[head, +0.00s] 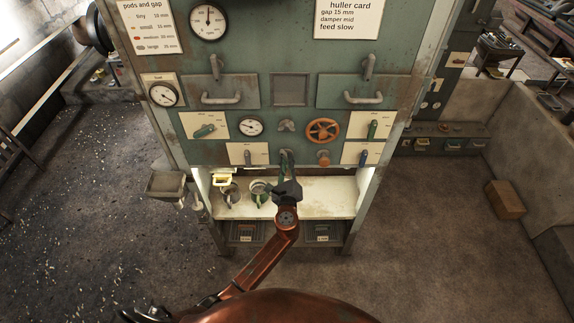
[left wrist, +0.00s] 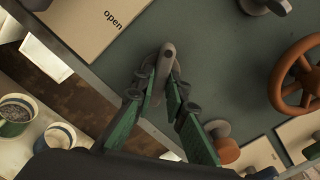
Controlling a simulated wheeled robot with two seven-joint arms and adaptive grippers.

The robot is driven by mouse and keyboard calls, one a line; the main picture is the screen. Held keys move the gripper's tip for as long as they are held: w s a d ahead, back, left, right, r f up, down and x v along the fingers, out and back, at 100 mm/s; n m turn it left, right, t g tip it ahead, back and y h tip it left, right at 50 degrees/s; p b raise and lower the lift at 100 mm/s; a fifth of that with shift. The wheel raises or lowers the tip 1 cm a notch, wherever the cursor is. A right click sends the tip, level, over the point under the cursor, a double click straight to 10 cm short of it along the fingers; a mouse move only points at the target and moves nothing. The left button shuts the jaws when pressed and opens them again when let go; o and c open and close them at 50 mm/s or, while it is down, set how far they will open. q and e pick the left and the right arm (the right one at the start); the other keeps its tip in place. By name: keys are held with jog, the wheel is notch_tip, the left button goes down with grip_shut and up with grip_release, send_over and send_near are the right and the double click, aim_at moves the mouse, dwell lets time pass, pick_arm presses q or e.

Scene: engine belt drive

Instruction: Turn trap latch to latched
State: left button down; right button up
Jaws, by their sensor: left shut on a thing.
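The trap latch appears to be the grey lever (left wrist: 160,92) in the left wrist view, mounted on the green panel. It lies between the green-padded fingers of my left gripper (left wrist: 163,78), which is shut on it. A plate reading "open" (left wrist: 92,22) is beside the lever. In the head view my left gripper (head: 286,168) is at the panel's lower edge, and it mostly hides the lever there. My right gripper is not in view.
An orange handwheel (head: 323,130) and an orange knob (head: 323,159) are to the right of the gripper. Several small levers on white plates flank it. Below, a lit shelf (head: 318,200) holds mugs (head: 260,192). The floor in front is open.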

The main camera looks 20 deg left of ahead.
pick_arm(q)
jog(key=shift+n+b, duration=3.7)
jog(key=shift+n, duration=1.8)
